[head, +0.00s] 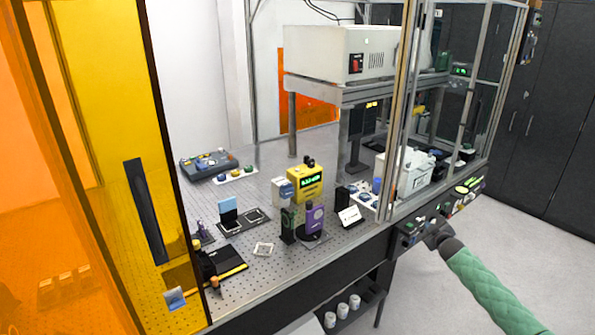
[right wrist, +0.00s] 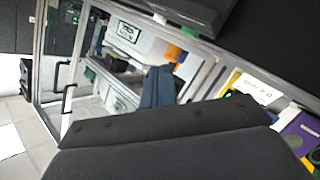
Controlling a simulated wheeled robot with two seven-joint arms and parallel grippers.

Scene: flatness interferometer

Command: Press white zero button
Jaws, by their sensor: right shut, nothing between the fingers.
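My right arm comes in from the lower right in a green sleeve. Its dark gripper (head: 434,236) is at the front edge of the bench, close to a dark control panel (head: 408,228) with small buttons and knobs. The gripper is shut and empty. It covers part of the panel, and I cannot tell whether it touches it. The white zero button cannot be picked out: the controls are too small and partly hidden. The right wrist view shows a large dark body in front, which hides much of the scene. My left gripper is not in view.
A perforated metal bench (head: 265,170) carries a yellow meter (head: 305,184), a purple device (head: 314,220) and a white box (head: 405,174). A grey instrument (head: 335,68) sits on a raised shelf. Metal frame posts stand at the right; a yellow panel (head: 115,110) stands left. The floor at right is free.

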